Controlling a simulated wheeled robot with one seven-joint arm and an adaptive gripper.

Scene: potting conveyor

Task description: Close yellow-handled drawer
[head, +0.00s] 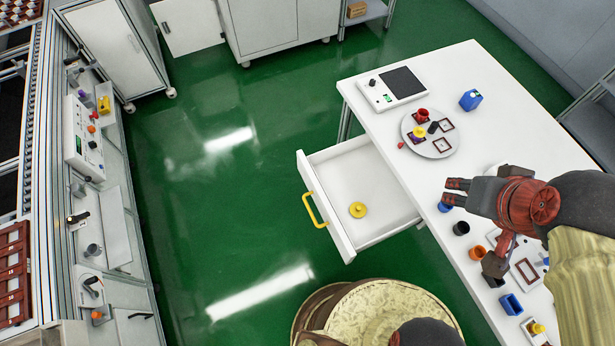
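The yellow-handled drawer (343,237) is white and stands pulled out from the left side of the white table (380,134). Its yellow handle (314,210) is on the front panel, facing left. A small yellow knobbed disc (357,210) lies inside it. My gripper (456,192) is over the table, right of the drawer and apart from the handle. Its dark fingertips point left, and nothing clearly shows held in them. The view is too small to tell how far they are apart.
A round plate (441,146) with small parts, a device with a dark screen (402,80) and a blue box (470,100) stand on the table. Several small cups lie near my arm. Green floor (220,210) is clear left of the drawer. A conveyor bench (110,200) runs along the left.

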